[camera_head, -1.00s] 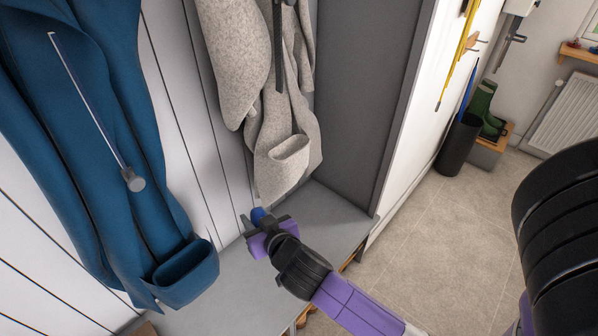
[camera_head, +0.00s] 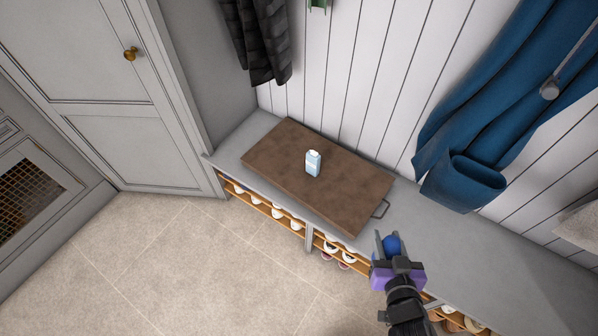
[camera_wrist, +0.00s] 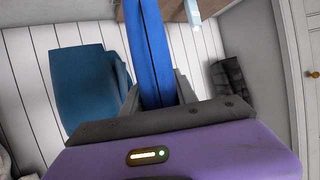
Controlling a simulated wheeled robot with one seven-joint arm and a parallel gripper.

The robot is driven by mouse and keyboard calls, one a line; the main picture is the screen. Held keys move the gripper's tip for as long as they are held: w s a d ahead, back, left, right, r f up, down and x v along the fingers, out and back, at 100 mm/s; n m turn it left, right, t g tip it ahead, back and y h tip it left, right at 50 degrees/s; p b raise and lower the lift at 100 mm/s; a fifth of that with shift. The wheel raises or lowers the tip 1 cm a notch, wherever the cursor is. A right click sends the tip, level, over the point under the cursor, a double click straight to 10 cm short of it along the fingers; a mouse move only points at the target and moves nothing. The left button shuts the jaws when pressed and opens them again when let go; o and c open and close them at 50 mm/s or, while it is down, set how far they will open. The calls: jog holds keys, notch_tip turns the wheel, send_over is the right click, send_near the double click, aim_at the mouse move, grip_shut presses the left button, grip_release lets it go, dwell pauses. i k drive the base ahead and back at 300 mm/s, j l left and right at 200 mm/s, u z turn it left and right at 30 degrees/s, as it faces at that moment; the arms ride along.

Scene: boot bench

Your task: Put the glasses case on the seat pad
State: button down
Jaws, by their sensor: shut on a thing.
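The glasses case (camera_wrist: 149,50) is a long blue case with a dark seam along it. In the wrist view it stands up between my gripper's fingers. In the head view its blue end (camera_head: 392,243) shows at the fingertips. My gripper (camera_head: 387,243) is shut on it, over or in front of the grey bench, right of the seat pad. The seat pad (camera_head: 270,160) is a flat brown rectangle on the left part of the bench. My gripper and the case are apart from the pad. The case's far end is cut off in the wrist view.
A small pale blue bottle (camera_head: 313,163) stands near the middle of the pad. The grey bench top (camera_head: 440,227) is bare to the right. A blue coat (camera_head: 480,110) hangs low over the bench. Shoes sit on shelves underneath.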

aim_at(330, 183)
jog(key=i+l+u, duration=0.2)
jog(key=u, duration=0.25)
jog(key=i+l+u, duration=0.45)
jog(key=i+l, duration=0.15)
jog(key=l+z, duration=0.05)
jog(key=l, duration=0.05)
